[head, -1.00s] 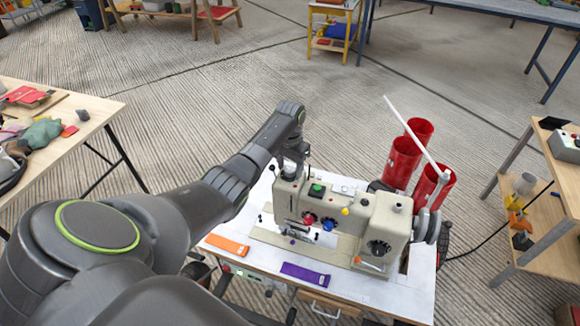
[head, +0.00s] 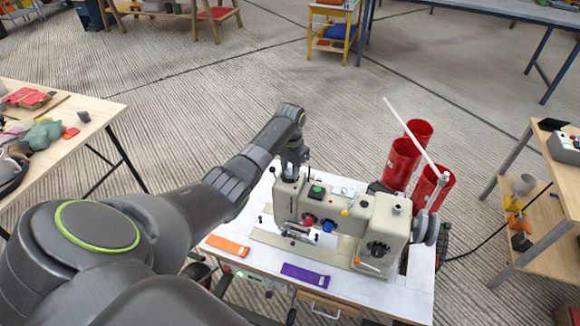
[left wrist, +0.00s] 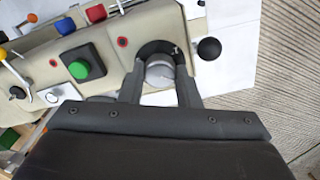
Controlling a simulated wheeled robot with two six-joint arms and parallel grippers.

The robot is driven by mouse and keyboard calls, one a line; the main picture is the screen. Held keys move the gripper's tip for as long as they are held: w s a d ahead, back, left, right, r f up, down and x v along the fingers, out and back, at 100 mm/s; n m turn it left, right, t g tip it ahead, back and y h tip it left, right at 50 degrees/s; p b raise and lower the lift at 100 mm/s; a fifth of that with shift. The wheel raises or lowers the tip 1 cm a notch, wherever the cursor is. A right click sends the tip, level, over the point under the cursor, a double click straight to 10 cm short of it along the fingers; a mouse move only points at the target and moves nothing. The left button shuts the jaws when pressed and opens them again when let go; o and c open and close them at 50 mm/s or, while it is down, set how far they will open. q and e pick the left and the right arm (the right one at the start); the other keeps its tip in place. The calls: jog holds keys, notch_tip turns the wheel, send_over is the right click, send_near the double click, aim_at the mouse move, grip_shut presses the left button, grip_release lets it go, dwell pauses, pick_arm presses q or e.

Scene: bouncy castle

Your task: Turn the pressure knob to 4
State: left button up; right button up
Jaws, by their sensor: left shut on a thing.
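The cream sewing machine (head: 385,222) stands on a white-topped table. In the left wrist view, a silver round knob (left wrist: 160,72) on a dark round base sits at the end of the machine's top. My left gripper (left wrist: 160,82) has one finger on each side of this knob and is shut on it. A small light mark shows on the dark base; I cannot read a number there. In the head view my left gripper (head: 293,165) reaches down on the machine's left end and hides the knob. My right gripper is not in view.
Beside the knob are a black ball (left wrist: 209,48) and a green button (left wrist: 79,70). An orange strip (head: 228,245) and a purple strip (head: 305,275) lie in front of the machine. Side tables flank the area.

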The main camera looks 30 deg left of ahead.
pick_arm(q)
jog(key=shift+r+m+p, duration=0.2)
jog(key=shift+m+p, duration=0.55)
jog(key=shift+m, duration=0.45)
jog(key=m+p, duration=0.1)
jog(key=m, duration=0.1)
jog(key=shift+m, duration=0.4)
jog(key=m+p, duration=0.1)
jog(key=m, duration=0.1)
jog(key=shift+m, duration=0.3)
jog(key=m, duration=0.3)
jog(key=shift+f+m+p, duration=0.1)
jog(key=shift+m+p, duration=0.2)
jog(key=shift+p, duration=0.05)
jog(key=m, duration=0.5)
jog(key=shift+d+m, duration=0.1)
jog(key=shift+m, duration=0.2)
jog(key=m, duration=0.5)
jog(key=shift+p, duration=0.3)
jog(key=shift+m, duration=0.4)
jog(key=o, duration=1)
